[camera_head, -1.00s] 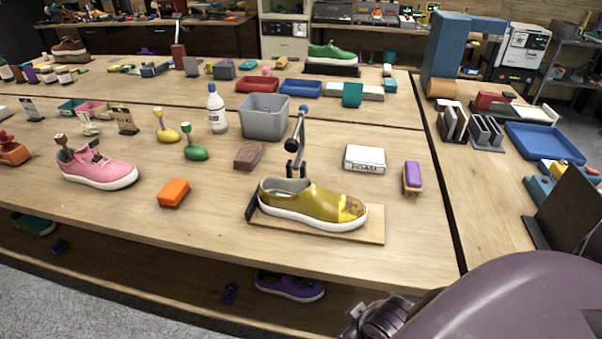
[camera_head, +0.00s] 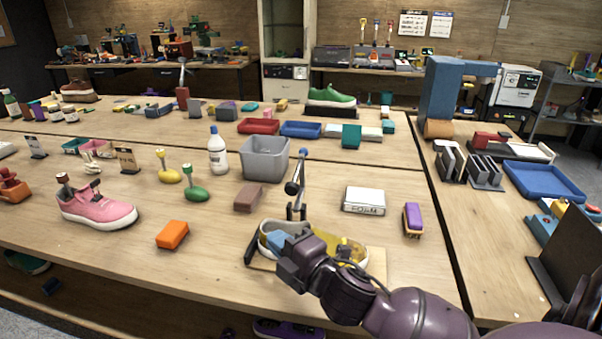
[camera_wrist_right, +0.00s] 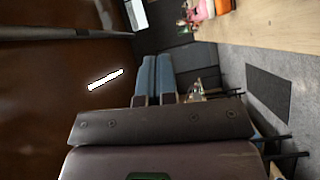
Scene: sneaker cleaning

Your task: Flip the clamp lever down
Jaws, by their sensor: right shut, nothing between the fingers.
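My left gripper is not in view.
A grey bin (camera_head: 264,160) stands behind the lever. A brown block (camera_head: 248,198) lies to its left, a white foam box (camera_head: 364,200) to its right, with a purple brush (camera_head: 412,219) beyond. An orange block (camera_head: 172,234) and a pink sneaker (camera_head: 98,210) are further left.

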